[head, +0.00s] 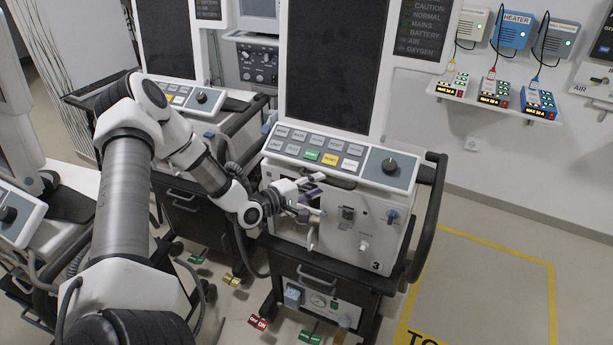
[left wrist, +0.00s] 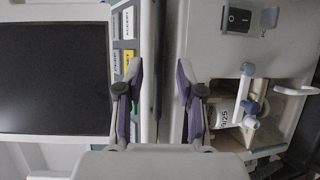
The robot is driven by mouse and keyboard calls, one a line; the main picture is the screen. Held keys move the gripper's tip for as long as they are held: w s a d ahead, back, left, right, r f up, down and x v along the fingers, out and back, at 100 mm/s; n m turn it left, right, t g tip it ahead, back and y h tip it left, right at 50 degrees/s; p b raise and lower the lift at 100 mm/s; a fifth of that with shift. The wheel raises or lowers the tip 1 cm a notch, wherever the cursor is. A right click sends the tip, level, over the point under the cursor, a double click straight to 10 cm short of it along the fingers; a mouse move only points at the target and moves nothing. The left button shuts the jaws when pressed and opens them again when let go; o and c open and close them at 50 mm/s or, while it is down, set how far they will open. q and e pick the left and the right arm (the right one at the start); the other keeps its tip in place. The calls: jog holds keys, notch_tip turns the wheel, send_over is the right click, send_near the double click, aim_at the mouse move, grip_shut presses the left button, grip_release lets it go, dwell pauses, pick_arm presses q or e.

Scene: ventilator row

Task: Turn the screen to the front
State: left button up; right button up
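The ventilator marked 3 stands in the middle of the head view. Its dark, blank screen (head: 335,62) in a white frame faces toward my camera, above a sloped key panel (head: 318,153) with a round knob. The same screen (left wrist: 52,78) lies at the left of the left wrist view. My left gripper (head: 317,196) is in front of the ventilator body, just below the key panel. In the left wrist view, its two fingers (left wrist: 160,72) are apart, with the panel's pale lower edge behind the gap. Nothing is visibly held; contact cannot be told. My right gripper is not in view.
A second ventilator with a screen (head: 172,38) stands to the left behind my arm. A black side handle (head: 430,215) is on the right of the middle ventilator. A wall shelf (head: 500,100) holds several small devices. The yellow-outlined floor area (head: 490,290) is clear.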

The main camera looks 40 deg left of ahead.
pick_arm(q)
jog(key=v, duration=0.4)
jog(key=shift+s+a, duration=0.1)
jog(key=shift+s, duration=0.25)
dwell(0.3)
